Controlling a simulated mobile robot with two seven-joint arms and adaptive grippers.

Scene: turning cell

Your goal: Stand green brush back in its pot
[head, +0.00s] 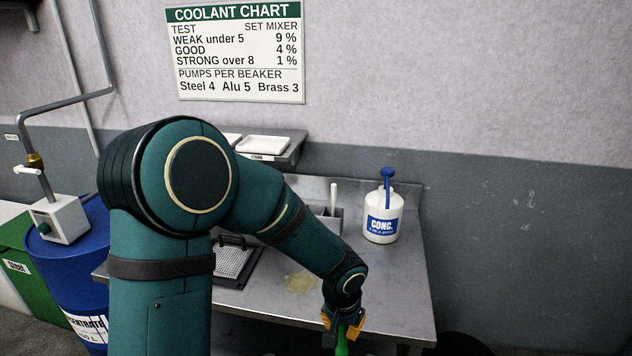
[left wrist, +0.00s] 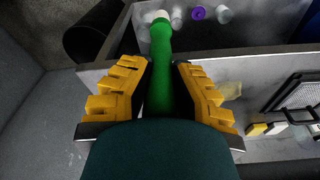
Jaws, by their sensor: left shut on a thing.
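My left gripper (head: 342,330) is at the front right edge of the steel bench in the head view. It is shut on the green brush (head: 342,346), whose lower part runs out of the picture. In the left wrist view the green brush (left wrist: 161,65) lies between the yellow fingers of the left gripper (left wrist: 160,92) and points away from the camera, with a pale end at the top. I cannot make out the brush's pot for certain in either view. My right gripper is not in view.
On the bench (head: 395,300) stand a white CONC. bottle (head: 383,222) with a blue pump, a grey holder (head: 326,222) with a white stick, and a mesh tray (head: 235,262). A yellowish stain (head: 300,283) marks the top. A black bin (left wrist: 90,38) is beyond the bench edge.

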